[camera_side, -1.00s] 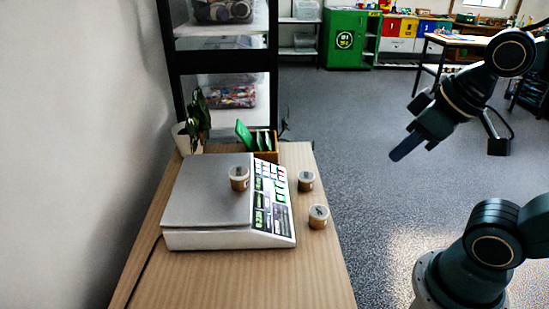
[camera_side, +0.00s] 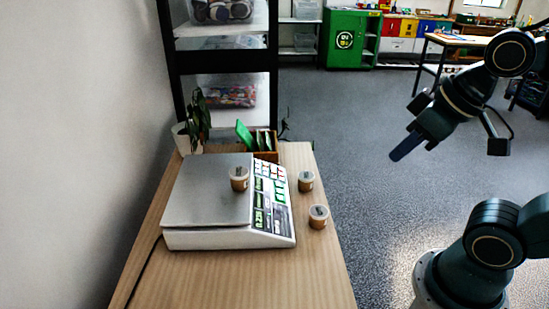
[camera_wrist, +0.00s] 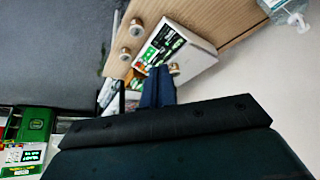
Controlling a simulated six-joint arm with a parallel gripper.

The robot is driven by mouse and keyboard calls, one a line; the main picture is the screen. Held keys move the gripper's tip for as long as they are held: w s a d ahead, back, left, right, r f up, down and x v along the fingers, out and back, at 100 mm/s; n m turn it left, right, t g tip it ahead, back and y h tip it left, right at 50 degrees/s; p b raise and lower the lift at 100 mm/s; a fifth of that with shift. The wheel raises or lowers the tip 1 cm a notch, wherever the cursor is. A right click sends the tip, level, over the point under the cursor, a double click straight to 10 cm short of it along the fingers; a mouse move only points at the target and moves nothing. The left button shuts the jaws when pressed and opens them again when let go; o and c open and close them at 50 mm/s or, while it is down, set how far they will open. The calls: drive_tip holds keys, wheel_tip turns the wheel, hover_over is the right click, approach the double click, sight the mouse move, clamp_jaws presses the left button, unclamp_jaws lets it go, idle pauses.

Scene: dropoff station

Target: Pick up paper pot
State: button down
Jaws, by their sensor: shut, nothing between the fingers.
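Several small brown paper pots with pale tops stand at the scale. One pot (camera_side: 239,179) is on the scale's metal plate, and two, the nearer (camera_side: 318,217) and the farther (camera_side: 306,181), stand on the table to its right. The wrist view shows two pots on the table (camera_wrist: 136,27) (camera_wrist: 125,54) and one on the scale (camera_wrist: 174,69), partly beside my fingers. My gripper (camera_side: 396,156) is shut and empty, raised in the air to the right of the table, well apart from every pot. Its blue fingers (camera_wrist: 158,73) also show in the wrist view.
The white scale (camera_side: 200,238) with a button panel fills much of the wooden table (camera_side: 240,285). A potted plant (camera_side: 198,120) and a wooden box (camera_side: 266,155) with green packets stand at the back. A black shelf rack (camera_side: 225,60) rises behind. The table's front is clear.

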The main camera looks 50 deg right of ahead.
drive_tip(key=c, duration=2.1)
unclamp_jaws()
drive_tip(key=o, duration=1.6)
drive_tip(key=shift+w+r, duration=0.1)
